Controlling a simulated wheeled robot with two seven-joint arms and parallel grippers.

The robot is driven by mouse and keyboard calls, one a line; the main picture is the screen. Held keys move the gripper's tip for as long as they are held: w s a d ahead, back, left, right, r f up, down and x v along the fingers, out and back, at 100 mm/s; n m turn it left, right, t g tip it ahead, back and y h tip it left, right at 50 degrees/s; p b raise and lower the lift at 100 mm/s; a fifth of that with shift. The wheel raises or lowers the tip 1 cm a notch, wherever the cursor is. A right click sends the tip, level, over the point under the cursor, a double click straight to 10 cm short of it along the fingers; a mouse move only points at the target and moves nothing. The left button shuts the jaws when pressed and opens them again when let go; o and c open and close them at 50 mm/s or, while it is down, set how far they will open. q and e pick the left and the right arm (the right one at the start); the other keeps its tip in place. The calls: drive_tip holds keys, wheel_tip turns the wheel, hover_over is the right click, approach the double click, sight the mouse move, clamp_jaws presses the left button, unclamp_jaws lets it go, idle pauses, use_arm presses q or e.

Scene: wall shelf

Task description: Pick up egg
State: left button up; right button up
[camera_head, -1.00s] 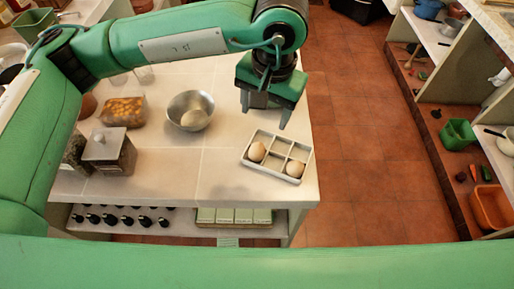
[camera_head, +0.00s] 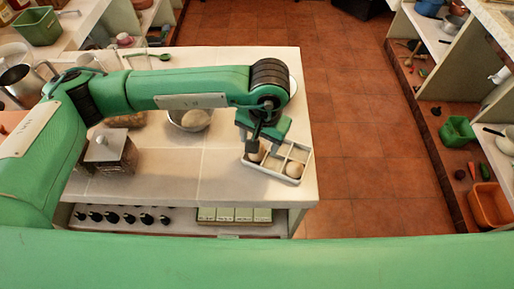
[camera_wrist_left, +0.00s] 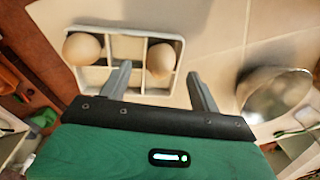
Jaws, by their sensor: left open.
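A white divided tray (camera_head: 268,173) stands near the right end of the counter with two pale eggs in separate compartments. One egg (camera_head: 257,156) is at the tray's left and partly hidden by my left gripper (camera_head: 265,144). The other egg (camera_head: 294,170) is at the front right. In the left wrist view, the near egg (camera_wrist_left: 160,60) lies ahead of the gap between the open, empty fingers, and the second egg (camera_wrist_left: 82,48) is left of them. My right gripper is out of view.
The metal bowl also shows in the left wrist view (camera_wrist_left: 275,95).

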use_arm(q)
drive_tip(key=shift+a+f+p, duration=0.2)
drive_tip(key=shift+f+p, duration=0.1)
drive_tip(key=shift+f, duration=1.15)
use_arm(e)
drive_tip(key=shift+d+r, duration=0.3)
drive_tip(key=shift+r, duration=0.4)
use_arm(q)
drive_tip(key=shift+w, duration=0.1)
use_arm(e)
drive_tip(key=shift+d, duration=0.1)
use_arm(q)
drive_tip(key=c, duration=0.7)
drive_tip(key=shift+r, duration=0.1)
